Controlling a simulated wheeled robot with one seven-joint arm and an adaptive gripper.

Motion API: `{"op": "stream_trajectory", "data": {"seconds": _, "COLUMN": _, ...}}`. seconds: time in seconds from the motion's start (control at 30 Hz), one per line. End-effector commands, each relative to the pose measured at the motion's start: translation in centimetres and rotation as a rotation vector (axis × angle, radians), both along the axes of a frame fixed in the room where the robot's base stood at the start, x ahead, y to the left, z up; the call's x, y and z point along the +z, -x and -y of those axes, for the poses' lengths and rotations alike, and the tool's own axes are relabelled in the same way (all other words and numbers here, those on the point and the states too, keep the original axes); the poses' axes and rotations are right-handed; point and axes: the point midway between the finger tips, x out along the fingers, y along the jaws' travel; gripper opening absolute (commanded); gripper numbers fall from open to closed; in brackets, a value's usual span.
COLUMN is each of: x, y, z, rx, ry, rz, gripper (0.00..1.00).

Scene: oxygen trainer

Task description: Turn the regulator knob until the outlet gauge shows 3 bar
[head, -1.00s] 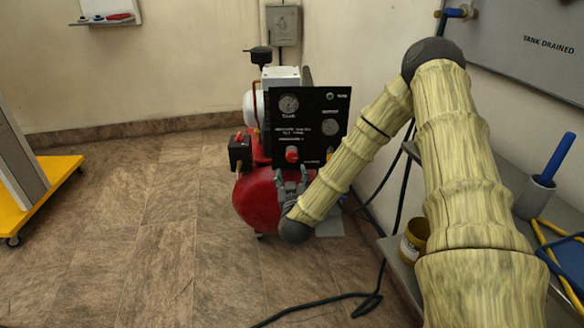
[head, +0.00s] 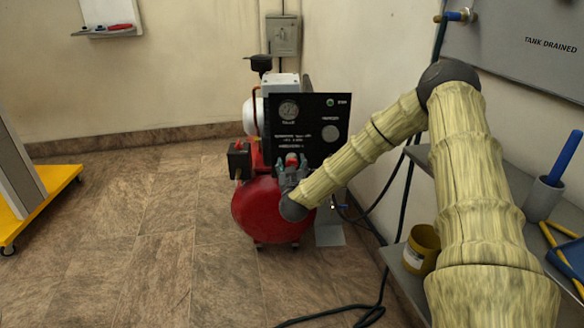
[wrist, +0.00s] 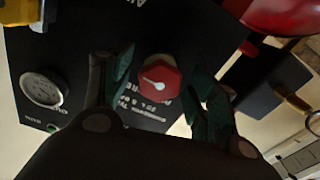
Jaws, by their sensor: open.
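The red regulator knob (head: 291,159) is low on the black panel (head: 312,158) of the compressor. It also shows in the wrist view (wrist: 160,82), with a pale pointer mark on its face. My gripper (head: 291,173) is at the knob from below. In the wrist view my gripper (wrist: 160,88) is open, with one green finger on each side of the knob and gaps visible; I cannot tell whether either touches it. The outlet gauge (head: 330,133) is right of centre on the panel. It also shows in the wrist view (wrist: 43,90), but its reading is too small to tell.
The tank gauge (head: 288,110) is at the panel's upper left. The red tank (head: 262,212) is below the panel. A grey bench (head: 392,262) with a yellow tin (head: 424,240) is at the right, and a dark hose (head: 340,318) lies on the floor.

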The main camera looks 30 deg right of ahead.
Motion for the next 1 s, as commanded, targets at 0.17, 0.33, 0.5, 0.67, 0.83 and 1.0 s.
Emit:
{"op": "stream_trajectory", "data": {"seconds": 0.17, "x": 0.02, "y": -0.15, "z": 0.11, "rx": 0.0, "ry": 0.0, "rz": 0.0, "gripper": 0.59}}
{"op": "stream_trajectory", "data": {"seconds": 0.33, "x": 0.02, "y": -0.14, "z": 0.09, "rx": 0.0, "ry": 0.0, "rz": 0.0, "gripper": 0.52}}
{"op": "stream_trajectory", "data": {"seconds": 0.5, "x": 0.01, "y": -0.13, "z": 0.08, "rx": 0.0, "ry": 0.0, "rz": 0.0, "gripper": 0.21}}
{"op": "stream_trajectory", "data": {"seconds": 0.67, "x": 0.03, "y": -0.13, "z": 0.07, "rx": 0.0, "ry": -0.001, "rz": 0.001, "gripper": 0.13}}
{"op": "stream_trajectory", "data": {"seconds": 0.83, "x": 0.19, "y": -0.15, "z": 0.04, "rx": 0.001, "ry": -0.045, "rz": 0.028, "gripper": 0.14}}
{"op": "stream_trajectory", "data": {"seconds": 1.0, "x": 0.15, "y": -0.15, "z": 0.06, "rx": 0.0, "ry": -0.094, "rz": 0.059, "gripper": 0.14}}
